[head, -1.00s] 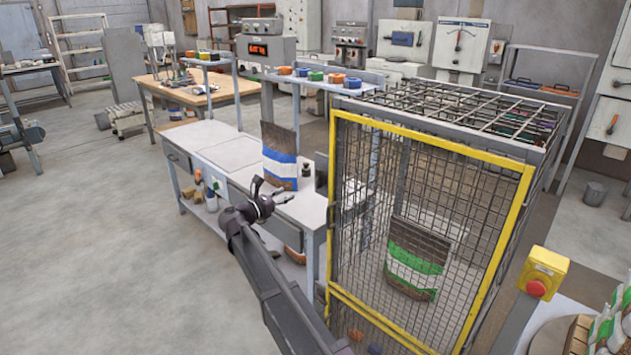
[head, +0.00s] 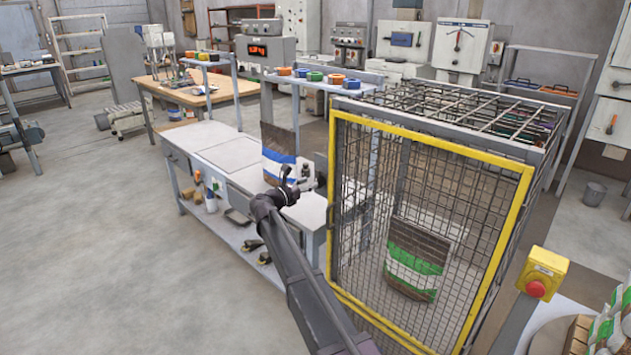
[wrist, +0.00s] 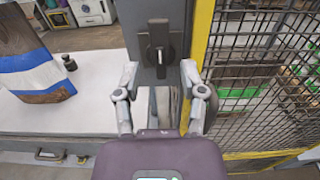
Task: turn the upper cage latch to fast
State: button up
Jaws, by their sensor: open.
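The cage latch (wrist: 158,45) shows in the wrist view as a black plate with a grey handle, on a grey post beside the yellow door frame. The handle hangs roughly upright, pointing down. My gripper (wrist: 160,76) is open, its two fingers spread left and right just below the latch plate, with the handle's lower end between their lines. I cannot tell any contact. In the head view my gripper (head: 298,178) is at the cage's left edge, and the latch cannot be made out there.
The mesh cage (head: 440,140) has a yellow-framed door (head: 432,138) and holds a green-striped bag (head: 415,262). A blue-striped bag (head: 280,150) stands on the white bench (head: 225,150) to the left. A red stop button (head: 536,289) is at the right. Open floor lies left.

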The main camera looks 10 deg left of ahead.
aim_at(319, 182)
jog(key=shift+x, duration=1.75)
grip_shut()
